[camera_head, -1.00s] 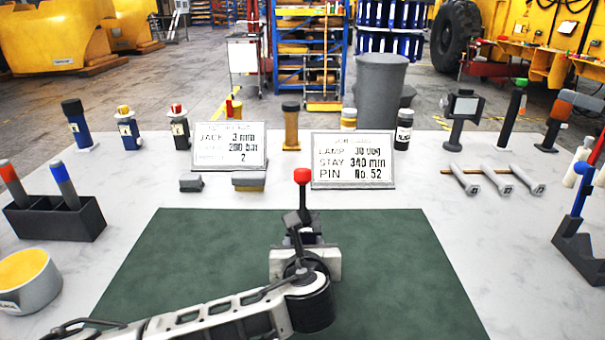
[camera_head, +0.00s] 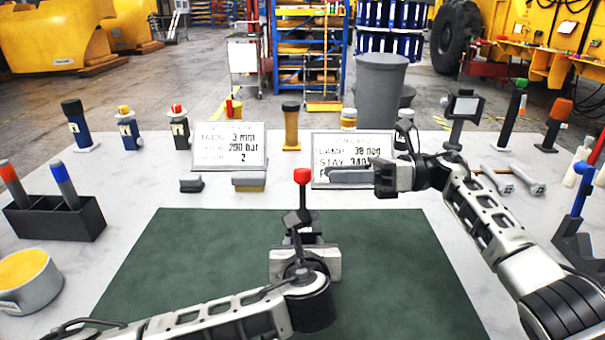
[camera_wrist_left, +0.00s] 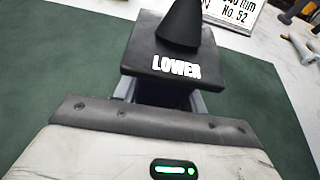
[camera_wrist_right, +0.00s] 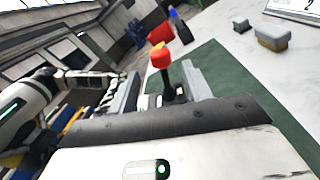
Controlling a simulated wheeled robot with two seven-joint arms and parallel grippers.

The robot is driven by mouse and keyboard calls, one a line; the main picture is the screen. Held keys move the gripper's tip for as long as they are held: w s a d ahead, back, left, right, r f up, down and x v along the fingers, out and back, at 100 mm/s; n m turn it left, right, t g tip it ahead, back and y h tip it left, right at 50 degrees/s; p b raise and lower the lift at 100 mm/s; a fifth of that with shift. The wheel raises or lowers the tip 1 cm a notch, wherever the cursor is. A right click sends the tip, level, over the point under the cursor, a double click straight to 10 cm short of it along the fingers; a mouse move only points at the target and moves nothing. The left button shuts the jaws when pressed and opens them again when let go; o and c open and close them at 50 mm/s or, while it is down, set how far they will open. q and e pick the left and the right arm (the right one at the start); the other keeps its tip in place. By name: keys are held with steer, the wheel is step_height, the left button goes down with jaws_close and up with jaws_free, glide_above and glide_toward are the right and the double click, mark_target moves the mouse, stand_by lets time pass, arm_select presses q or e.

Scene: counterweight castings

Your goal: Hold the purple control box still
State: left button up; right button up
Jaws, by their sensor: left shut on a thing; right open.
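The purple control box (camera_head: 312,239) stands on the green mat, mostly hidden behind my left gripper in the head view. A black lever with a red knob (camera_head: 302,176) rises from it. In the left wrist view the box top (camera_wrist_left: 150,56) looks dark, with a white LOWER label and a black cone-shaped boot. My left gripper (camera_wrist_left: 163,95) is shut on the box, one finger on each side. My right gripper (camera_head: 345,177) is open and empty, level with the knob and to its right. In the right wrist view the red knob (camera_wrist_right: 161,56) shows between its parted fingers.
The green mat (camera_head: 190,270) is clear around the box. Two sign plates (camera_head: 230,146) stand behind it; my right arm partly covers the right one. A dark holder (camera_head: 60,222) with two handles and a yellow-filled pot (camera_head: 28,295) stand at left. Grey-headed pieces (camera_head: 495,180) lie at right.

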mark_target(303, 175)
steer(key=a, duration=0.7)
steer(key=shift+s, duration=0.15)
jaws_close()
